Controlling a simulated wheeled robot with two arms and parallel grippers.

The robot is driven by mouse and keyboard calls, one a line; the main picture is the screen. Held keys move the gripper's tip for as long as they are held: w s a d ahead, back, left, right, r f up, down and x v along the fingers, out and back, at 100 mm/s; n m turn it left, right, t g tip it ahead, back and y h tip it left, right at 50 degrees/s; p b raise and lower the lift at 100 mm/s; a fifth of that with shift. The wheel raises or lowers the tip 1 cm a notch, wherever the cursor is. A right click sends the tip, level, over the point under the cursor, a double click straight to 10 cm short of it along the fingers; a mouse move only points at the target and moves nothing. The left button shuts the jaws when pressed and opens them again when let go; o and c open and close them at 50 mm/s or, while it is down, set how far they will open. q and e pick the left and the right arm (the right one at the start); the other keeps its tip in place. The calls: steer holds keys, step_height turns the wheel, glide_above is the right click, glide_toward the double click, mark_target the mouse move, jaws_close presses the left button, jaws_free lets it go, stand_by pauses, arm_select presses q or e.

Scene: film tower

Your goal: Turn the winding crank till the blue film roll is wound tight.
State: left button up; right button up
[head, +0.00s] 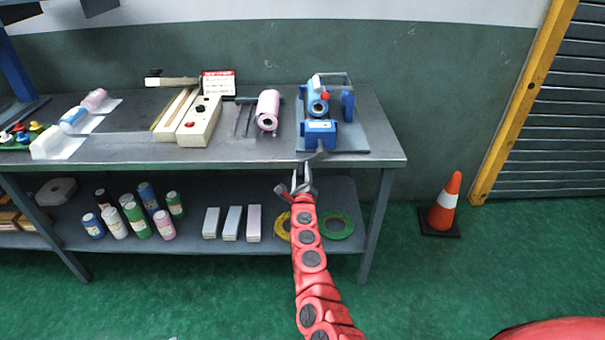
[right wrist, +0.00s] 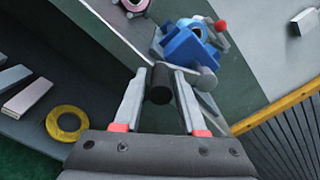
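The blue winding device (head: 320,132) stands on the bench's right end, with the blue film roll (head: 316,100) on it. A red ball knob (head: 325,96) shows beside the roll. In the right wrist view the blue device (right wrist: 183,48) and the red knob (right wrist: 220,26) appear beyond the fingers. A black cylindrical grip (right wrist: 160,88), apparently the crank's handle, lies between the fingertips of my right gripper (right wrist: 160,74), with a narrow gap on each side. My right gripper (head: 303,180) is open at the bench's front edge. My left gripper is out of view.
A pink roll (head: 268,108) and a cream wooden block (head: 199,122) stand left of the device on the grey bench (head: 250,152). Bottles, boxes and tape rings fill the lower shelf. An orange cone (head: 446,200) stands on the floor at right.

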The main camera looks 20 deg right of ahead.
steer(key=shift+o, duration=1)
steer(key=shift+s+a, duration=0.25)
steer(key=shift+s, duration=0.3)
steer(key=p+v, duration=0.1)
steer(key=v, duration=1.5)
steer(key=shift+s, duration=0.15)
steer(key=shift+d+f, duration=0.1)
